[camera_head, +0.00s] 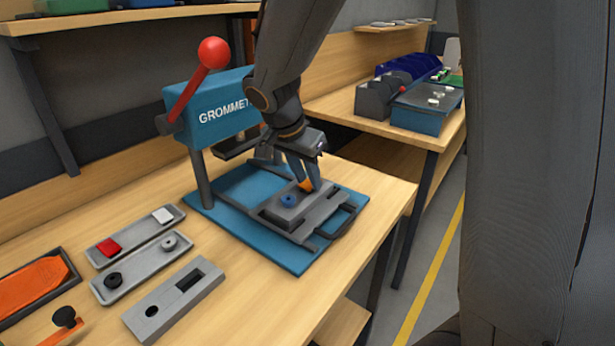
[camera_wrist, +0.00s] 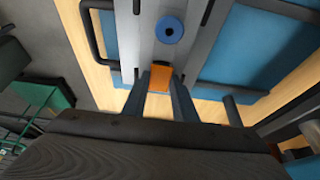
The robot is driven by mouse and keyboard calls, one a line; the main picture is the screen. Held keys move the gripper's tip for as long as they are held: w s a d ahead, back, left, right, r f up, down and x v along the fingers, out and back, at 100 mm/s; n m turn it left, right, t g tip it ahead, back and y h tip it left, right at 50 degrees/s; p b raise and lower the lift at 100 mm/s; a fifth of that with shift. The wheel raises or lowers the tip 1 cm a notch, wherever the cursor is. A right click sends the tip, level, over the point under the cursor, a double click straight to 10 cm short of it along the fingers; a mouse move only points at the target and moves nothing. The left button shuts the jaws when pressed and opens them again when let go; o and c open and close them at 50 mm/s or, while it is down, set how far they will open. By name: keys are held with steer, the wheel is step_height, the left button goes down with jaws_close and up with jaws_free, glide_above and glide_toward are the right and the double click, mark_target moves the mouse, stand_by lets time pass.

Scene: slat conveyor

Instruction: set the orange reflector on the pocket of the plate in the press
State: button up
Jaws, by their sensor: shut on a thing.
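The orange reflector (camera_head: 306,186) is between the fingertips of my gripper (camera_head: 303,178), which is shut on it. In the wrist view the reflector (camera_wrist: 159,79) shows between the two fingers (camera_wrist: 160,85). It is over the grey plate (camera_head: 280,212) in the press (camera_head: 216,108), at the end away from the blue grommet (camera_head: 289,200). The blue grommet also shows in the wrist view (camera_wrist: 169,30). I cannot tell whether the reflector touches the plate.
The press has a blue base (camera_head: 294,262), a red-knobbed lever (camera_head: 213,53) and a black handle (camera_head: 338,222). To the left lie a tray with red and white reflectors (camera_head: 135,234), a tray with grommets (camera_head: 140,268), a grey block (camera_head: 174,300) and an orange-filled tray (camera_head: 66,262).

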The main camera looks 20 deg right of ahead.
steer(key=o, duration=1.1)
steer(key=shift+r, duration=0.1)
steer(key=b+v, duration=0.1)
steer(key=v, duration=0.6)
steer(key=s+d+n+y+p, duration=0.1)
steer(key=s+n+p, duration=0.2)
steer(key=s+p, duration=0.1)
steer(key=s+d+f+n+y+p, duration=0.1)
steer(key=s+n+p, duration=0.2)
steer(key=s, duration=0.3)
steer(key=s+d+n+y+p, duration=0.1)
steer(key=s+n+p, duration=0.3)
steer(key=s, duration=0.1)
steer(key=shift+d+f+n+g+y+p, duration=0.1)
steer(key=shift+f+n+g+y+p, duration=0.2)
steer(key=shift+n+y+p, duration=0.1)
